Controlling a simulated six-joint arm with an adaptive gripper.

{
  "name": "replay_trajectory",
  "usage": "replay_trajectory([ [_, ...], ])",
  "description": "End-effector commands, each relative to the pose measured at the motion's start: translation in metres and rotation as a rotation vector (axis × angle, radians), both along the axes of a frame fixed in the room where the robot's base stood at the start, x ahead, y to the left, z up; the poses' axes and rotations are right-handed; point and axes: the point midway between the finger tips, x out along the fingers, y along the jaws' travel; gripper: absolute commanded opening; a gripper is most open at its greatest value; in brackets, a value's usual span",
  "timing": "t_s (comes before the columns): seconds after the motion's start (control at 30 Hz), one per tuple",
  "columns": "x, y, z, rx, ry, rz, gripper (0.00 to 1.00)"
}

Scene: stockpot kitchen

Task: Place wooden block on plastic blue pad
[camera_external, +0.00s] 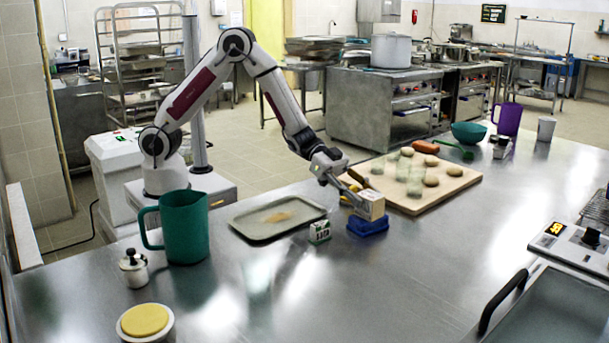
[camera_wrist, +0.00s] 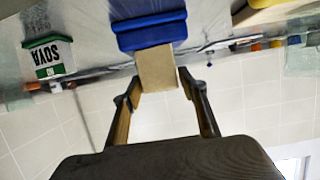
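The wooden block (camera_external: 370,204) is a small pale box standing on the blue plastic pad (camera_external: 368,226) on the steel counter. In the wrist view the block (camera_wrist: 157,68) juts from the blue pad (camera_wrist: 150,32) toward my gripper. My gripper (camera_external: 356,200) reaches the block from its upper left. In the wrist view its two fingers (camera_wrist: 160,76) are spread, one on each side of the block's near end. A thin gap seems to show at the right finger; contact on the left is unclear. The block's face against the pad is hidden.
A soya carton (camera_external: 320,232) stands just left of the pad. A shallow tray (camera_external: 279,217) lies behind it, with a teal pitcher (camera_external: 186,228) farther left. A wooden board (camera_external: 428,199) with food and glasses is behind the block.

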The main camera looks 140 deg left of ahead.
Motion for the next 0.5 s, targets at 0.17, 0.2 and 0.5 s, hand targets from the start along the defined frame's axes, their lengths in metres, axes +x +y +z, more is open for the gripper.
replay_trajectory([
  [0.17, 0.0, 0.0, 0.0003, 0.0, 0.0, 0.0, 0.52],
  [0.2, 0.0, 0.0, 0.0004, 0.0, 0.0, 0.0, 0.52],
  [0.5, 0.0001, 0.0001, 0.0035, 0.001, -0.001, 0.0, 0.52],
])
